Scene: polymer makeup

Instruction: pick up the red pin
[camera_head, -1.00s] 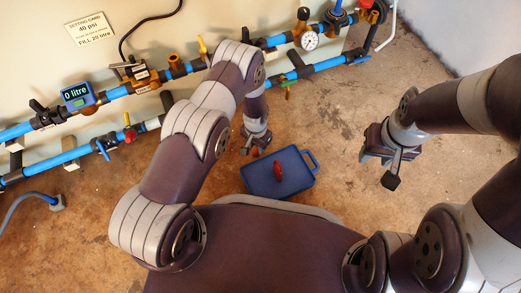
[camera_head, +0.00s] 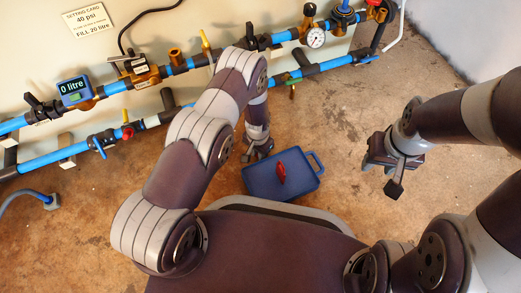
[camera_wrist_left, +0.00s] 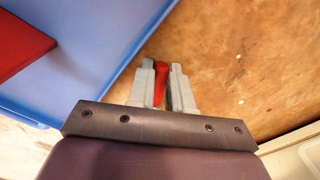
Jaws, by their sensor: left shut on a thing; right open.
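The red pin (camera_wrist_left: 161,80) is between the two grey fingers of my left gripper (camera_wrist_left: 161,88) in the left wrist view. The fingers are shut on it, with its red top showing between them. In the head view my left gripper (camera_head: 260,152) is just beyond the upper left corner of the blue tray, and I cannot make out the pin there. My right gripper (camera_head: 385,170) is open and empty, over the floor to the right of the tray.
The blue tray (camera_head: 260,188) with a red object (camera_head: 282,172) on it lies in front of my base; its edge shows in the wrist view (camera_wrist_left: 95,75). Blue pipes with valves and a gauge (camera_head: 315,38) run along the wall. Floor right of the tray is clear.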

